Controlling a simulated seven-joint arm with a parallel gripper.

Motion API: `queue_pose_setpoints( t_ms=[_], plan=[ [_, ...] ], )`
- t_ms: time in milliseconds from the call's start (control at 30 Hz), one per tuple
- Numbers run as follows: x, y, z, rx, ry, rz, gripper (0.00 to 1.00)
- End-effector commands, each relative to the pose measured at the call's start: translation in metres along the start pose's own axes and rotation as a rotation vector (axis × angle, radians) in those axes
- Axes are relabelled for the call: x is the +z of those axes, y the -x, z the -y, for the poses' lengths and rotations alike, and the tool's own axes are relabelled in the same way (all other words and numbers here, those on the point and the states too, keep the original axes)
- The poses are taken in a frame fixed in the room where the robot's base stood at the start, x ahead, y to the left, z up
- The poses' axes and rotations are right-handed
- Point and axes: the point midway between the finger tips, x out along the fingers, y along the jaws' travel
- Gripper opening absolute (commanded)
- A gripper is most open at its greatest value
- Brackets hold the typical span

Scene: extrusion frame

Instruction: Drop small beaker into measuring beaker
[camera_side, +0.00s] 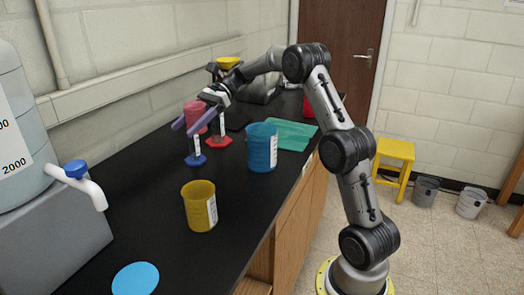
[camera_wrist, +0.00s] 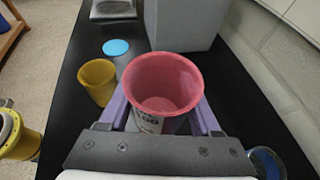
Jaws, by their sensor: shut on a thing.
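My gripper (camera_side: 184,128) has purple fingers shut on a pink beaker (camera_side: 196,113), held upright above the black bench. The pink beaker also shows in the wrist view (camera_wrist: 165,84), between both fingers, its open mouth toward the camera; it looks empty and has a white label. A yellow beaker (camera_side: 199,210) with a white label stands on the bench nearer the side camera; it is left of the held beaker in the wrist view (camera_wrist: 98,83). A blue beaker (camera_side: 263,150) with a white label stands right of my gripper in the side view. Which beaker is the measuring one is unclear.
Cylinders with a blue base (camera_side: 195,160) and a red base (camera_side: 219,141) stand just below my gripper. A blue disc (camera_side: 135,279) and a teal sheet (camera_side: 292,134) lie on the bench. A large tank (camera_side: 20,130) on a grey block is at left. Bench around the yellow beaker is clear.

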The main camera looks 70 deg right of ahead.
Motion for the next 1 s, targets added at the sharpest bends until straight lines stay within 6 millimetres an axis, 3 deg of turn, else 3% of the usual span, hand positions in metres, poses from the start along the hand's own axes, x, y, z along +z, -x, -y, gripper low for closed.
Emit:
queue_pose_setpoints(
  t_ms=[33,200,400,500,700,1000],
  plan=[
    [-0.002,0.027,-0.002,-0.097,-0.038,-0.001,0.03],
    [-0.011,0.101,-0.012,-0.393,-0.169,0.004,0.03],
    [-0.022,0.168,-0.035,-0.675,-0.3,0.016,0.03],
    [-0.026,0.188,-0.045,-0.765,-0.343,0.022,0.03],
    [-0.032,0.204,-0.054,-0.842,-0.382,0.029,0.04],
    [-0.059,0.193,-0.054,-0.842,-0.385,0.029,0.04]
  ],
)
